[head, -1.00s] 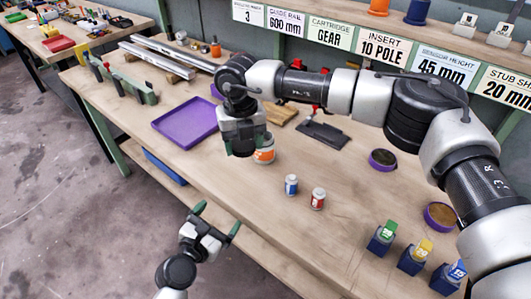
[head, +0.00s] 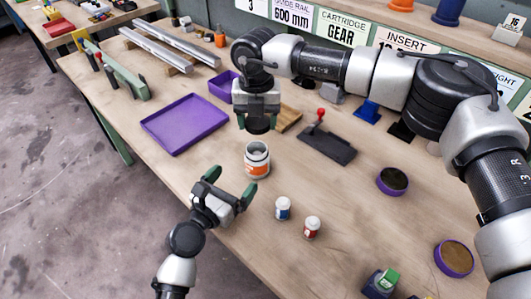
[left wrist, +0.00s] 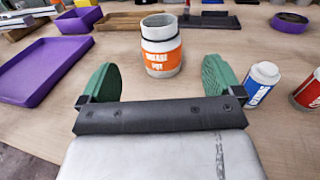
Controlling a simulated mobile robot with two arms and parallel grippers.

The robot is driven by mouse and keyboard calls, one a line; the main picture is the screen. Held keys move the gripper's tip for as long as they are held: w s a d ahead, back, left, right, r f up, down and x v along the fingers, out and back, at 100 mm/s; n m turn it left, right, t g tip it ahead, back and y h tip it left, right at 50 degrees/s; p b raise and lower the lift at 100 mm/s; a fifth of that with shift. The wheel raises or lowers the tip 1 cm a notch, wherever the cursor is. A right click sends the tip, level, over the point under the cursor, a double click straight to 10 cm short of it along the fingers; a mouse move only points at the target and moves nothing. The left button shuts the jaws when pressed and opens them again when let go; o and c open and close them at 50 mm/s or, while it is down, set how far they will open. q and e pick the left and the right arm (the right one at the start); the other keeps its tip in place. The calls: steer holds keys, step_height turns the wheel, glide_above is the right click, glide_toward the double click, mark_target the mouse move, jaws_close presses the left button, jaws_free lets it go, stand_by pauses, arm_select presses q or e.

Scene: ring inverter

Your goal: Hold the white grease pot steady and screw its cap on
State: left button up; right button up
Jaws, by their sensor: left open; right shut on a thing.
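The white grease pot (head: 257,162), with an orange label, stands upright and open-topped on the bench; it also shows in the left wrist view (left wrist: 161,48). My left gripper (head: 231,183) is open in front of the pot. In the left wrist view its green fingers (left wrist: 160,80) are spread, with the pot beyond the tips and not between them. My right gripper (head: 257,112) points down, shut on a dark round cap (head: 258,125). The cap appears just behind or above the pot, apart from its rim; its exact height is hard to tell.
A blue-labelled bottle (head: 283,208) and a red-labelled bottle (head: 312,227) stand right of my left gripper. A purple tray (head: 184,126) lies to the left. A dark plate (head: 327,146) and round purple dish (head: 392,181) lie to the right.

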mark_target(252, 157)
arm_select(q)
steer(key=shift+s+a+r, duration=0.2)
steer(key=shift+s+a, duration=0.05)
steer(key=shift+s, duration=0.15)
arm_select(e)
steer(key=shift+s+a+r, duration=0.25)
steer(key=shift+s+a, duration=0.05)
steer(key=shift+s, duration=0.2)
arm_select(q)
steer(key=shift+w+d, duration=0.2)
steer(key=shift+w, duration=0.15)
arm_select(e)
steer(key=shift+w, duration=0.1)
arm_select(q)
steer(key=x, duration=1.1)
steer(key=shift+w+d+f, duration=0.1)
steer(key=shift+w+d, duration=0.05)
steer(key=shift+w, duration=0.05)
arm_select(e)
steer(key=shift+d, duration=0.1)
arm_select(q)
steer(key=c, duration=1.3)
arm_select(e)
steer(key=shift+f, duration=2.55)
